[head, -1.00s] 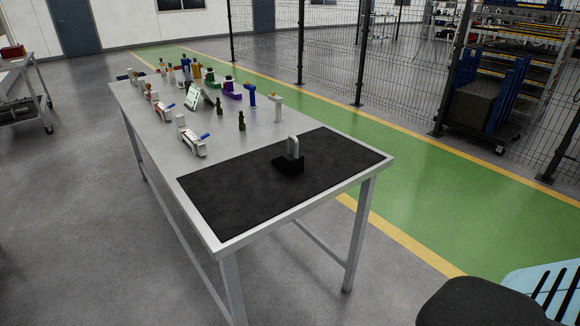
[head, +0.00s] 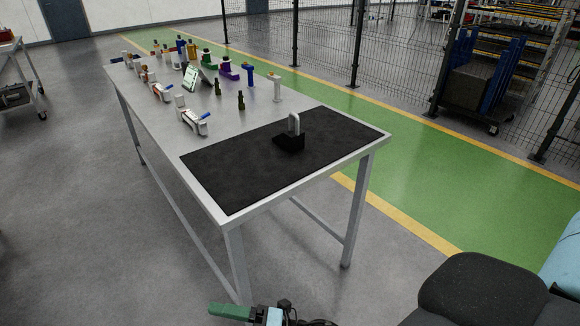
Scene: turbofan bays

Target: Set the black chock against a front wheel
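The black chock (head: 289,143) sits on a dark mat (head: 245,178) at the near end of the metal table. A pale grey upright handle (head: 293,124) rises from it. Nothing is holding it. No front wheel of an engine stand can be made out.
Several small coloured tools and fittings stand on the far part of the table (head: 236,131). A green walkway (head: 420,170) with yellow edges runs behind it, beside a wire mesh fence. A wheeled cart (head: 480,85) stands behind the fence. Grey floor at left is clear.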

